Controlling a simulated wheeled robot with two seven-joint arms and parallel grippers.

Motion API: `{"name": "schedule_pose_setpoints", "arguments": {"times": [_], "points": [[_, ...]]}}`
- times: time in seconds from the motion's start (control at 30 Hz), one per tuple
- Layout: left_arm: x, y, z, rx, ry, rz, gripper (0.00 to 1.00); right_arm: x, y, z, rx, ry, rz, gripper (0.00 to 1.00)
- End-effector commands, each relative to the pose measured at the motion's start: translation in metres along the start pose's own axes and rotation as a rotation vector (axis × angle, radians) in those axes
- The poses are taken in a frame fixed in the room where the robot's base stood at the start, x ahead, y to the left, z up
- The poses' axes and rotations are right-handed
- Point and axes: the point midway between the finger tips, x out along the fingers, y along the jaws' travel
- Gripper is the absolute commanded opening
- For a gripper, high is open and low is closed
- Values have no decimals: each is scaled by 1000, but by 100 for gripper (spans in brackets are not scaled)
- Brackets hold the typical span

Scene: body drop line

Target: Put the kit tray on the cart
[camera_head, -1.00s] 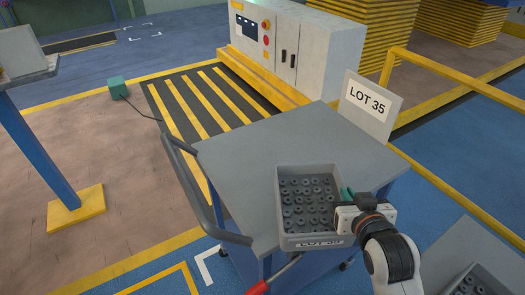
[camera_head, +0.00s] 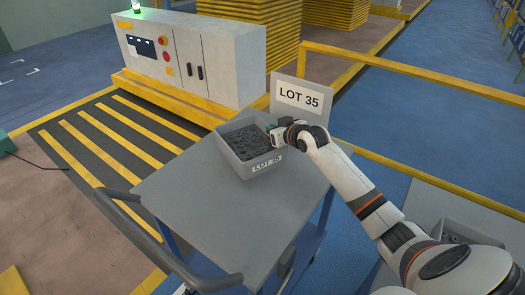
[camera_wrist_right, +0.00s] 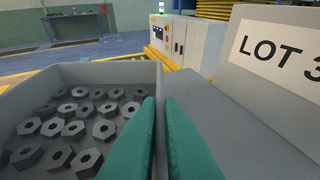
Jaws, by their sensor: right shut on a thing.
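The kit tray (camera_head: 273,166) is a grey open box full of dark nuts, with a LOT 35 label on its front. It is at the far end of the grey cart top (camera_head: 205,215), beside the LOT 35 sign (camera_head: 300,98). I cannot tell if it rests on the top or hangs just above it. My right gripper (camera_head: 272,131) is shut on the tray's right wall. In the right wrist view its green fingers (camera_wrist_right: 160,105) hide part of that wall, and the nuts (camera_wrist_right: 75,128) lie to the left. My left gripper is not in view.
The near part of the cart top is clear. The cart's dark handle (camera_head: 165,250) is at its near left side. A control cabinet (camera_head: 195,55) and yellow rail (camera_head: 410,85) stand behind. Another grey bin (camera_head: 480,225) is at the lower right, partly behind my arm.

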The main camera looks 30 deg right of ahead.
Motion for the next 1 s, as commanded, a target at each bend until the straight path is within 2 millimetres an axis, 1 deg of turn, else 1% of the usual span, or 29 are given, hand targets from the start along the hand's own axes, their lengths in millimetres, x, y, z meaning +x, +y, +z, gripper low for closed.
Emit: {"name": "schedule_pose_setpoints", "arguments": {"times": [0.1, 0.27, 0.43, 0.53, 0.7, 0.73, 0.8, 0.87, 1.0], "points": [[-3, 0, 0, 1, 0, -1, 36, 6, 0, -14, 3, -3, 0, 0], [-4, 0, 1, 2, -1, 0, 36, 12, 0, -28, 3, -3, 0, 0], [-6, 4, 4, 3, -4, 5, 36, 21, 0, -50, 3, -3, 1, 0], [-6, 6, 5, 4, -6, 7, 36, 23, 0, -55, 1, -5, 0, 0], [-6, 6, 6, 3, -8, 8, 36, 23, 0, -55, 0, -5, 0, 0], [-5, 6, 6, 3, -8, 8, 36, 23, 0, -57, -2, -1, 0, 8], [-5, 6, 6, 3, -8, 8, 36, 23, 0, -57, -1, -1, 0, 19], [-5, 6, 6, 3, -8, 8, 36, 23, 0, -57, -1, -1, 0, 28], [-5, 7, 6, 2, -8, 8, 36, 23, 0, -56, -1, -1, 0, 28]]}}
